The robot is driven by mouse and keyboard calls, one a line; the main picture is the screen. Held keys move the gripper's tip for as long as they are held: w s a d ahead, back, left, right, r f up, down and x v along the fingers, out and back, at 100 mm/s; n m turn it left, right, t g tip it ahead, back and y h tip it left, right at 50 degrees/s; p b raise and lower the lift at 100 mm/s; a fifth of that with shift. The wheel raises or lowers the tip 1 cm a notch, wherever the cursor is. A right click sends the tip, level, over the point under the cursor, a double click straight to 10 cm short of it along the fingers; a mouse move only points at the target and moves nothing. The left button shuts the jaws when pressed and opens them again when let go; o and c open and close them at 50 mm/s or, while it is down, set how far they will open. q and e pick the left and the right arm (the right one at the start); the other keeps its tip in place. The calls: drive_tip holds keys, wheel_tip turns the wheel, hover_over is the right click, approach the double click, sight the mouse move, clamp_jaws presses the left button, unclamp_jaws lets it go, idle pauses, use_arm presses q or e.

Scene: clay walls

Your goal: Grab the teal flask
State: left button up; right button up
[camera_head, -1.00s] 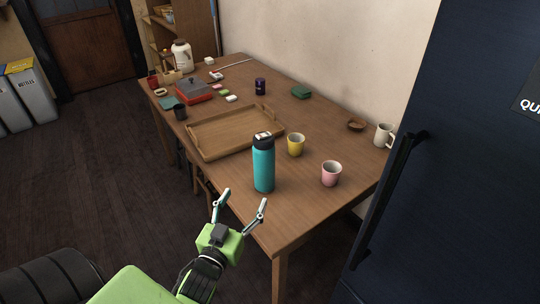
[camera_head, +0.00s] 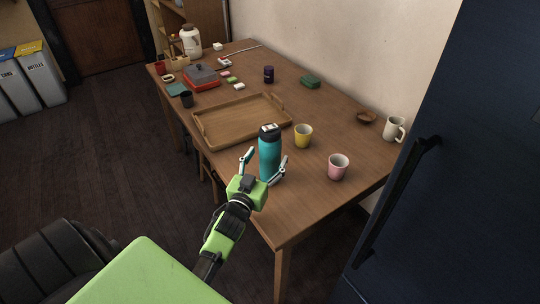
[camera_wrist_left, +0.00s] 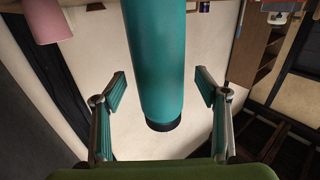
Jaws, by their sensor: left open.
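The teal flask (camera_head: 269,155) stands upright near the front edge of the wooden table, with a black lid on top. My left gripper (camera_head: 265,170) is open, its two fingers on either side of the flask's lower part in the head view. In the left wrist view the flask (camera_wrist_left: 158,60) runs down between the open fingers (camera_wrist_left: 160,105), with a gap on each side. Neither finger touches it there. My right gripper is not in view.
A pink cup (camera_head: 338,167) and a yellow cup (camera_head: 303,136) stand to the right of the flask. A wooden tray (camera_head: 205,138) lies behind it. A white mug (camera_head: 394,129) is at the table's right end, near a dark blue door (camera_head: 425,190). Bare tabletop (camera_head: 300,205) lies in front.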

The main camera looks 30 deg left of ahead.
use_arm(q)
drive_tip(key=x, duration=0.3)
drive_tip(key=shift+d+f, duration=0.1)
drive_tip(key=c, duration=1.5)
drive_tip(key=shift+c, duration=0.4)
